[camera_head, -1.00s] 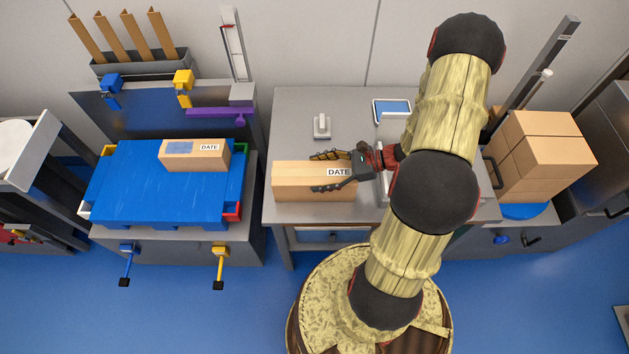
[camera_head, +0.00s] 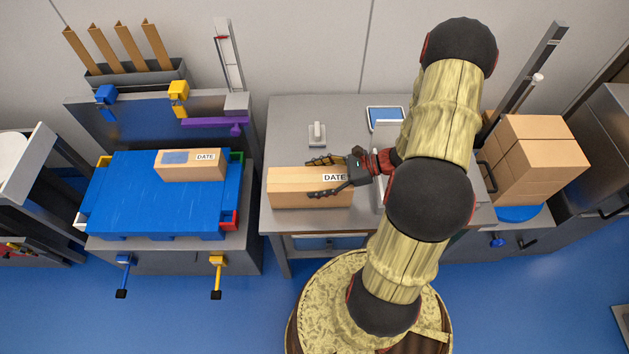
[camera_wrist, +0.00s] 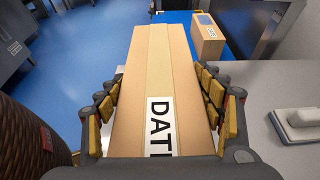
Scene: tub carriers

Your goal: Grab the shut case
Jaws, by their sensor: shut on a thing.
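The shut case is a long brown cardboard box (camera_head: 310,190) with a tape strip and a white DATE label. It is at the front of the grey table in the head view. My gripper (camera_head: 328,177) comes from the right with one finger on each long side of it. In the wrist view the box (camera_wrist: 150,65) runs away from me between the padded fingers of my gripper (camera_wrist: 160,105), which are shut on its sides. Whether its underside touches the table cannot be told.
A second DATE box (camera_head: 190,165) lies on a blue tub carrier (camera_head: 125,205) on the left bench. A small white-handled block (camera_head: 317,133) stands behind my gripper on the table (camera_head: 285,118). Stacked cartons (camera_head: 540,160) stand on the right. Blue floor lies in front.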

